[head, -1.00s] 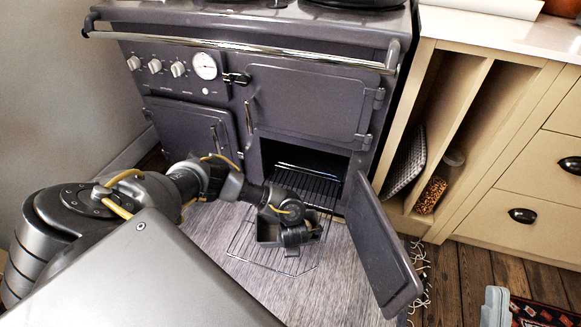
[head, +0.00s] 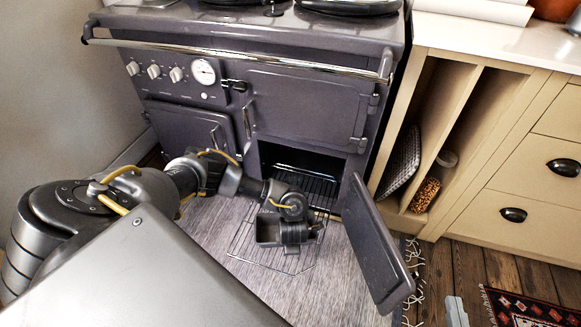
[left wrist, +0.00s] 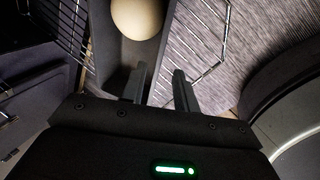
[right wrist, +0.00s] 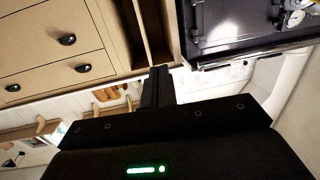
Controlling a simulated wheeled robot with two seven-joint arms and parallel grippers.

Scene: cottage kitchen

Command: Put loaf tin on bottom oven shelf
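The dark loaf tin (head: 268,232) is in front of the open oven (head: 300,160), over a wire shelf (head: 262,262) that reaches out of it. I cannot tell whether it rests on the wires. In the left wrist view the tin (left wrist: 112,75) holds a pale round thing (left wrist: 137,16). My left gripper (left wrist: 160,72) is open at the tin's side wall, one finger over the inside and one outside. In the head view the left wrist hides its fingertips.
The oven door (head: 385,250) stands open to the right of the shelf. A cabinet (head: 430,130) with slots holding a dark tray (head: 402,165) and a jar (head: 426,195) is at the right. A patterned rug (head: 520,308) lies on the wooden floor.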

